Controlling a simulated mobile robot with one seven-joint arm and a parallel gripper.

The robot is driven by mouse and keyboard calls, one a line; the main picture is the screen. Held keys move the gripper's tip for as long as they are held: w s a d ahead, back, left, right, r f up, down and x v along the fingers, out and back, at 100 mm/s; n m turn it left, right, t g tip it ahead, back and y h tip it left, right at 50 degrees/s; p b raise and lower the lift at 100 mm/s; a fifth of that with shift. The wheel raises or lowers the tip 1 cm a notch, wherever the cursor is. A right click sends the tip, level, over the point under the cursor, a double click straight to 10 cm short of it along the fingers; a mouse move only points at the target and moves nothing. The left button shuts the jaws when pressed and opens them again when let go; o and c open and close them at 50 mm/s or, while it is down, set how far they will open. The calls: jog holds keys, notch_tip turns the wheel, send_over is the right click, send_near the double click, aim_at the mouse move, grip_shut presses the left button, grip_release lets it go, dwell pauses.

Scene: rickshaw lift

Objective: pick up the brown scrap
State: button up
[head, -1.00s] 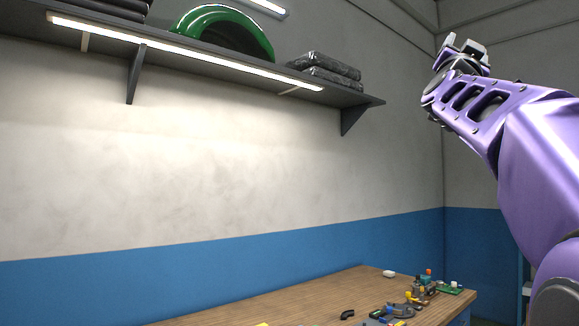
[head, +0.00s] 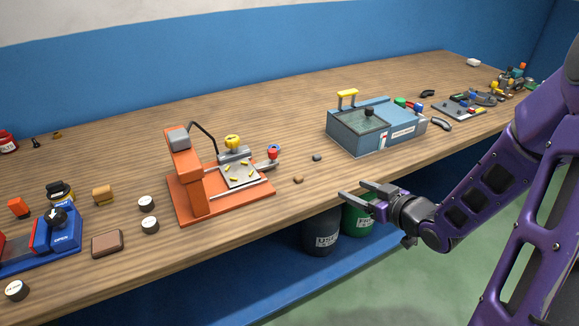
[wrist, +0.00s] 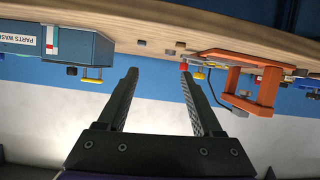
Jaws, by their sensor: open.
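A small brown scrap (head: 298,180) lies on the workbench near its front edge, right of the orange press. A small dark grey piece (head: 317,157) lies behind it and to its right. My gripper (head: 352,189) is open and empty at the bench's front edge, to the right of the brown scrap and apart from it. In the wrist view my gripper (wrist: 159,72) has its fingers spread with nothing between them. Several small pieces show on the bench beyond the fingertips there; I cannot tell for certain which is the brown scrap.
The orange press (head: 195,185) stands left of the scrap, and a blue-grey parts washer (head: 370,132) stands to the right. A brown block (head: 107,243) and a blue vise (head: 58,232) are farther left. Bins (head: 320,237) stand under the bench. The bench around the scrap is mostly clear.

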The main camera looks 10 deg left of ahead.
jog(key=s+a+f+g+y, duration=0.1)
jog(key=s+a, duration=0.1)
jog(key=a, duration=0.1)
jog(key=b, duration=0.2)
send_near(300, 178)
jog(key=shift+w+a+f, duration=0.2)
jog(key=shift+a+f, duration=0.15)
jog(key=shift+f, duration=0.15)
jog(key=shift+w+a+f, duration=0.2)
jog(key=shift+a+f, duration=0.15)
jog(key=shift+f, duration=0.1)
jog(key=shift+w+r+b+x, duration=0.1)
jog(key=shift+r+b+x, duration=0.1)
jog(key=shift+x, duration=0.8)
jog(key=shift+w+r+b+x, duration=0.1)
jog(key=shift+w+r+x, duration=0.1)
jog(key=shift+x, duration=0.8)
jog(key=shift+w+r+b+x, duration=0.1)
jog(key=shift+r+x, duration=0.05)
jog(key=shift+x, duration=0.8)
jog(key=shift+c, duration=0.2)
grip_shut()
